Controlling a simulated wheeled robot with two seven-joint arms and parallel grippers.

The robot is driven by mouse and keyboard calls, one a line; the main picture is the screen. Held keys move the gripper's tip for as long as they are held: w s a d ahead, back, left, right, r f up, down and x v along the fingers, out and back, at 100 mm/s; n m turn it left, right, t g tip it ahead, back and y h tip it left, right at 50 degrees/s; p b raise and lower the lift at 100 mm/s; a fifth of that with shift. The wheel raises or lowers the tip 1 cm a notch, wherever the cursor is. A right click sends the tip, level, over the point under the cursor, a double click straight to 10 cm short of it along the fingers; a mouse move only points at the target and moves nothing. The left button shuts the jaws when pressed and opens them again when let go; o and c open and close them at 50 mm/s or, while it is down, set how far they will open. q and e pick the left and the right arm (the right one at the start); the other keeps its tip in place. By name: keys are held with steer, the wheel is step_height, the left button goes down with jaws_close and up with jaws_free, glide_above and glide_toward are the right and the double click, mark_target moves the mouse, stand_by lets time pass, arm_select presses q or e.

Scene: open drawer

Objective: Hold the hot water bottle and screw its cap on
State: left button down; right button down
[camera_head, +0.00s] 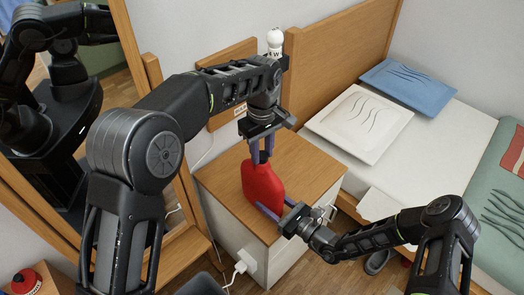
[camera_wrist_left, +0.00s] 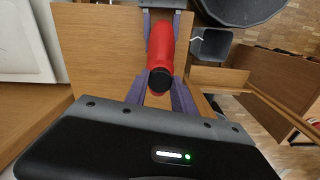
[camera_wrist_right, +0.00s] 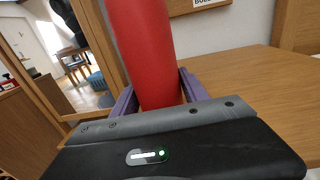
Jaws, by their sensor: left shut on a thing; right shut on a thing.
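The red hot water bottle (camera_head: 262,186) stands upright over the wooden bedside cabinet top. My right gripper (camera_head: 278,207) is shut on its lower part; in the right wrist view the red body (camera_wrist_right: 143,45) rises from between the fingers (camera_wrist_right: 158,98). My left gripper (camera_head: 262,151) points down at the bottle's top. In the left wrist view the black cap (camera_wrist_left: 160,79) lies at the neck end of the bottle (camera_wrist_left: 163,42), between the fingers of my left gripper (camera_wrist_left: 160,92), which is shut on it. Whether the cap is seated on the neck cannot be told.
The cabinet top (camera_head: 300,160) is otherwise mostly clear. A bed with a wooden headboard (camera_head: 335,50), a white pillow (camera_head: 358,122) and a blue pillow (camera_head: 408,85) is at the right. A wood-framed mirror stands left. A white plug (camera_head: 241,266) hangs near the cabinet front.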

arm_select(q)
steer(key=m, duration=0.4)
steer(key=shift+m, duration=0.3)
steer(key=m, duration=0.5)
steer(key=shift+m, duration=0.3)
steer(key=m, duration=0.9)
steer(key=c, duration=1)
jaws_free()
steer(key=shift+o, duration=0.2)
steer(key=shift+r, duration=3.75)
